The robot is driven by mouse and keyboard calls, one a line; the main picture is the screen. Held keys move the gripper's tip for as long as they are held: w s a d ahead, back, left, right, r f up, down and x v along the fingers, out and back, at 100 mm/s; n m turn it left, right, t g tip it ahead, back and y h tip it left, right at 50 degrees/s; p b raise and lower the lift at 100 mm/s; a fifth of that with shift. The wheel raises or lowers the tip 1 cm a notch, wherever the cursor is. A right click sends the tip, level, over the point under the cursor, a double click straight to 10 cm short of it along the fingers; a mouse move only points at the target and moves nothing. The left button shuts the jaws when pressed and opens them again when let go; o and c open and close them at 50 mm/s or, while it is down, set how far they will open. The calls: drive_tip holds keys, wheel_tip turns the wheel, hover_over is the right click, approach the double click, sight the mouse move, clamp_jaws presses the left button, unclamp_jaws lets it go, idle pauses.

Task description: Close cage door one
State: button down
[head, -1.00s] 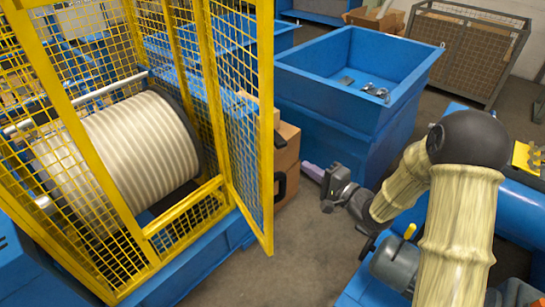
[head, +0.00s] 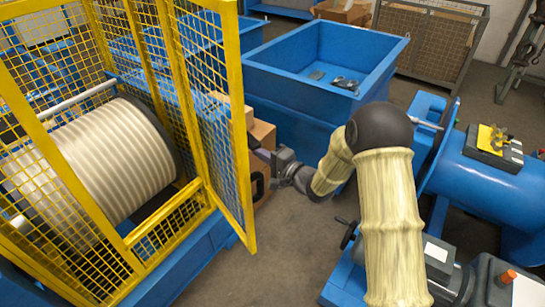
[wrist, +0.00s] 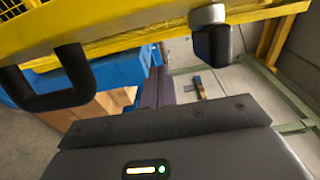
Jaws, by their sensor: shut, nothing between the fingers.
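Cage door one (head: 243,130) is a yellow mesh door standing open, swung out from the front of the yellow cage (head: 70,160). Its black handle (head: 257,186) shows just past the door's free edge. In the wrist view the door's yellow frame (wrist: 130,38) crosses the top, with the black handle (wrist: 75,75) at left and a black block with a grey top (wrist: 210,40) to the right. My gripper (head: 261,155) is shut and empty, close to the door's outer side. Its purple fingers (wrist: 153,90) point toward the door frame; whether they touch it is unclear.
A ribbed drum (head: 110,165) sits inside the cage. Cardboard boxes (head: 263,135) stand behind the door, and a blue bin (head: 330,50) is beyond my arm. Blue machinery (head: 490,180) is at right. Grey floor in front of the door is clear.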

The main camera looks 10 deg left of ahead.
sight(248, 158)
drive_tip(key=s+a, duration=0.1)
drive_tip(key=s+a+p, duration=0.1)
drive_tip(key=a, duration=0.1)
drive_tip(key=shift+s+a, duration=0.15)
drive_tip(key=shift+s, duration=0.2)
drive_tip(key=shift+s, duration=0.1)
